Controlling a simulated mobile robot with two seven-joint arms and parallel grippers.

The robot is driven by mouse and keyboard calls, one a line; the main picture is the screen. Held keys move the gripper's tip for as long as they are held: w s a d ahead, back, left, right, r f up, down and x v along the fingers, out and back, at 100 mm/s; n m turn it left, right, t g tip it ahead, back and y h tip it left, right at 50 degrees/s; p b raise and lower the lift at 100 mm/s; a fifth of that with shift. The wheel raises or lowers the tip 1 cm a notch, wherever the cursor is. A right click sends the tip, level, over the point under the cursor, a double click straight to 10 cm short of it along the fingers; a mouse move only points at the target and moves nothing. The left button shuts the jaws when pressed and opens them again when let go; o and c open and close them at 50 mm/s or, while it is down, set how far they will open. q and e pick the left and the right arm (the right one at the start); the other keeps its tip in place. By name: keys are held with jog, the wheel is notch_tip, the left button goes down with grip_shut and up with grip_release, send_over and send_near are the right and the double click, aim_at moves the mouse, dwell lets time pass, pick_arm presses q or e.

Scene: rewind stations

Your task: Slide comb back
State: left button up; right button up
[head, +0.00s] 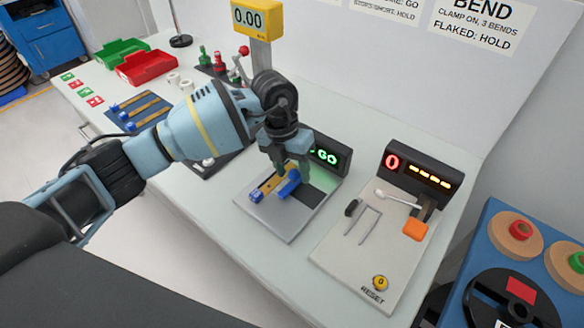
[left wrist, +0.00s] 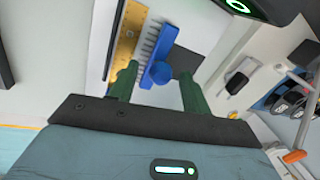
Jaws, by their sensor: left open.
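The blue comb (head: 289,185) lies on the grey plate of the comb station (head: 290,222), beside a yellow ruled strip (head: 268,183). In the left wrist view the comb (left wrist: 160,44) shows its teeth toward the yellow strip (left wrist: 128,40) and a round blue knob (left wrist: 162,72). My left gripper (head: 284,172) points down over the comb. Its two green fingers (left wrist: 158,88) stand apart with the knob between them in the left wrist view; whether they touch it I cannot tell. My right gripper is not in view.
A "GO" display (head: 326,156) stands behind the plate. To the right is a bend station (head: 345,255) with a yellow RESET button (head: 380,283). Red (head: 146,66) and green (head: 120,51) bins sit at the back left. The front table edge is clear.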

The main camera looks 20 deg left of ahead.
pick_arm(q)
jog(key=shift+c, duration=0.5)
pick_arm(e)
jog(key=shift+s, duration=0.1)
